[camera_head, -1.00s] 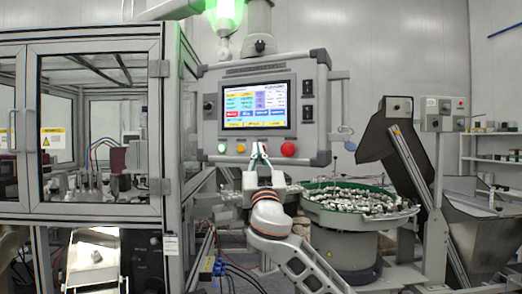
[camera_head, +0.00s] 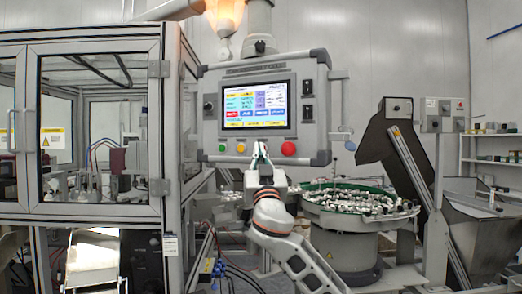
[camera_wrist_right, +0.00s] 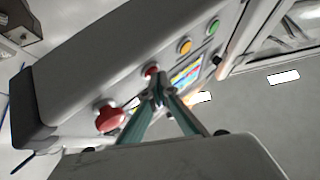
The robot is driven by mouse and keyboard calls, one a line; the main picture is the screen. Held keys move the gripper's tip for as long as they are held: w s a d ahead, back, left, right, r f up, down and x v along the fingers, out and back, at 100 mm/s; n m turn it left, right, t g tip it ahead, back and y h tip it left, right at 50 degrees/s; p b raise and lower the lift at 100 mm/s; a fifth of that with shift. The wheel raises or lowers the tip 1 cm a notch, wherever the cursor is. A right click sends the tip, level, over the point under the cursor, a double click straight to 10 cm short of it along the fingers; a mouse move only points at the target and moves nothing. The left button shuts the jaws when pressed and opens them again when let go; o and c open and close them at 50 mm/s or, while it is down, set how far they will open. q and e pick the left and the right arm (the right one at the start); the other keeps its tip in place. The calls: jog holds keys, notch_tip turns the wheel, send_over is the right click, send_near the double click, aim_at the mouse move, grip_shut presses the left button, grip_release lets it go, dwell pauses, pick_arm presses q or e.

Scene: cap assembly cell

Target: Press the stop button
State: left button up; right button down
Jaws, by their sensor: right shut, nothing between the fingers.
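The grey control panel (camera_head: 261,100) has a lit screen and a row of buttons along its lower edge. A small red button (camera_wrist_right: 151,71) shows in the right wrist view, between a yellow button (camera_wrist_right: 185,46) and a large red mushroom button (camera_wrist_right: 110,118). In the head view the mushroom button (camera_head: 289,148) is clear to the right of my right gripper (camera_head: 261,147). My right gripper (camera_wrist_right: 158,91) is shut and empty, its tips at the small red button, partly hiding it; I cannot tell if they touch. My left gripper is not in view.
A lamp (camera_head: 224,14) above the panel glows orange. A glazed machine enclosure (camera_head: 95,40) stands at the left. A bowl feeder (camera_head: 345,218) with many small parts stands below right of the panel, with a dark inclined conveyor (camera_head: 412,165) beyond it.

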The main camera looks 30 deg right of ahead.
jog(key=shift+a, duration=0.1)
jog(key=shift+s+a, duration=0.3)
jog(key=s+a, duration=0.1)
jog(key=a, duration=0.1)
jog(key=s+a, duration=0.2)
jog(key=shift+s+a, duration=0.3)
jog(key=shift+a, duration=0.05)
dwell(0.3)
dwell(0.6)
